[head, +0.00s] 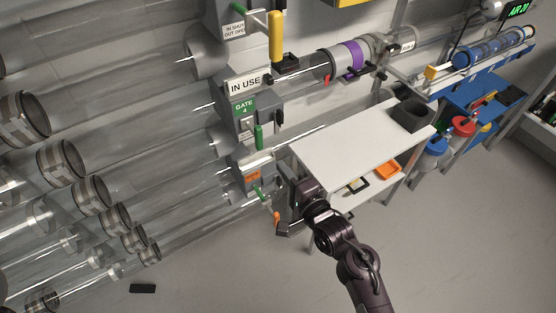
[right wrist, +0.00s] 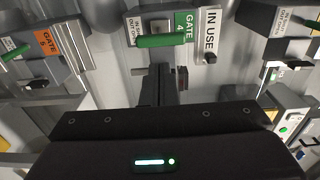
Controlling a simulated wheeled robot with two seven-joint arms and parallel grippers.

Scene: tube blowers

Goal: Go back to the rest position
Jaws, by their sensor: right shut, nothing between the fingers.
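My right gripper (head: 284,228) is in the middle of the head view, at the end of my dark arm. It is in front of the lower gate boxes and beside the left end of the white table (head: 345,143). In the right wrist view its fingers (right wrist: 165,86) are together and empty, pointing toward the gate 4 box (right wrist: 185,25). I cannot tell from these views whether the gripper touches anything. My left gripper is not in view.
The gate 4 box (head: 238,112) has a green handle (head: 259,137). Below it is an orange-labelled gate box (head: 253,176). Clear tubes (head: 110,115) fill the left. The floor at lower right is open.

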